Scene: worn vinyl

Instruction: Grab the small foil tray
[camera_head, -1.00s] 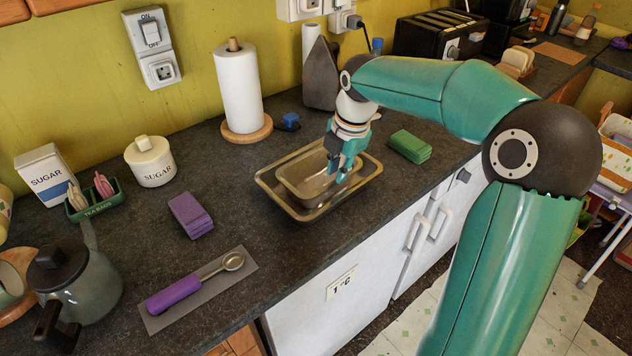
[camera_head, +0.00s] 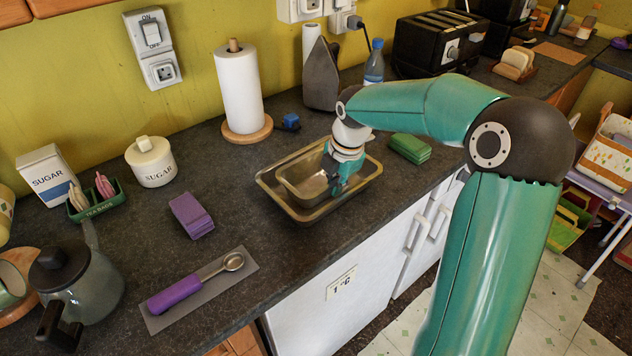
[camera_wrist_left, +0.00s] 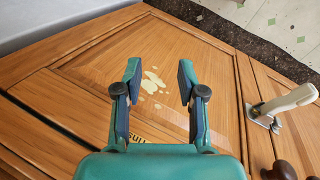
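The small foil tray (camera_head: 303,188) is a shallow metal rectangle sitting inside a larger metal tray (camera_head: 272,198) on the dark worktop. My right gripper (camera_head: 337,187) is down at the right end of the small tray, over its rim. The wrist and fingers hide that end, and I cannot tell whether the fingers are closed on the rim. My left gripper (camera_wrist_left: 158,88) shows only in the left wrist view. Its two fingers are apart with nothing between them, in front of a wooden cupboard door.
A green block-like pack (camera_head: 410,148) lies right of the trays. A paper towel roll (camera_head: 240,88) and a blue-capped bottle (camera_head: 374,65) stand behind. A purple sponge-like stack (camera_head: 190,215) and a purple-handled scoop (camera_head: 180,290) lie left. Worktop between them is clear.

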